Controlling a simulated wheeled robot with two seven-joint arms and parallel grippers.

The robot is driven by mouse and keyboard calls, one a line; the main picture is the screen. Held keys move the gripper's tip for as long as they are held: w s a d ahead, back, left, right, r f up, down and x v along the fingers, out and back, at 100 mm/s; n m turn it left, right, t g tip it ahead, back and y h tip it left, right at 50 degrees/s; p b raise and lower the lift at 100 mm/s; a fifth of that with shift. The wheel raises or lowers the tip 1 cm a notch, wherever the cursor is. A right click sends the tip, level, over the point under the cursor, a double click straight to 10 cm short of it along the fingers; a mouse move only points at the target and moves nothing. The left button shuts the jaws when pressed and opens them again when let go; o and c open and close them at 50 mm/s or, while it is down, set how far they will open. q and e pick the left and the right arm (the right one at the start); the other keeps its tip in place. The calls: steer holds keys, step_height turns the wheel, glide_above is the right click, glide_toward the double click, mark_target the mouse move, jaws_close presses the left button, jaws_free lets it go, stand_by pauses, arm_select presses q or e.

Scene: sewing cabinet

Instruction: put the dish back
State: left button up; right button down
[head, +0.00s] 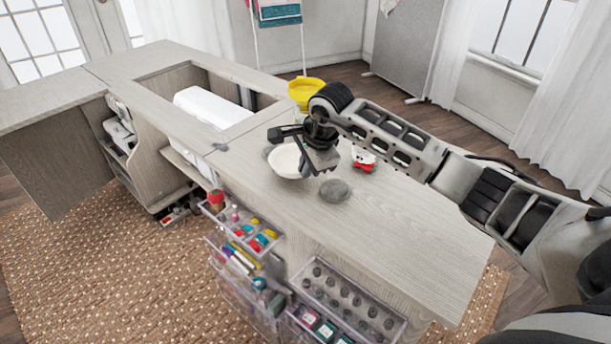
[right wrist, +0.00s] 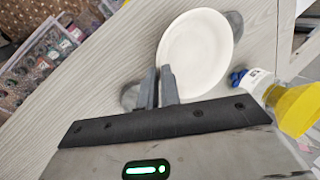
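The white round dish (head: 284,161) is at the tabletop's middle, partly covered by my right gripper in the head view. It shows almost whole in the right wrist view (right wrist: 197,52). My right gripper (head: 311,172) is at the dish's near right side. In the right wrist view its fingers (right wrist: 160,70) are close together at the dish's rim, one overlapping the dish and one outside it, and look shut on the rim. I cannot tell whether the dish touches the table. My left gripper is not in view.
A grey round thing (head: 335,190) and a red and white item (head: 362,158) lie nearby. A yellow bowl-like thing (head: 306,90) is behind. The cabinet top has an opening with a white machine (head: 205,105). Clear drawers (head: 245,235) stick out in front. The right tabletop (head: 420,235) is clear.

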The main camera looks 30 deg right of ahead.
step_height(320, 180, down, 3)
steer(key=c, duration=1.6)
jaws_free()
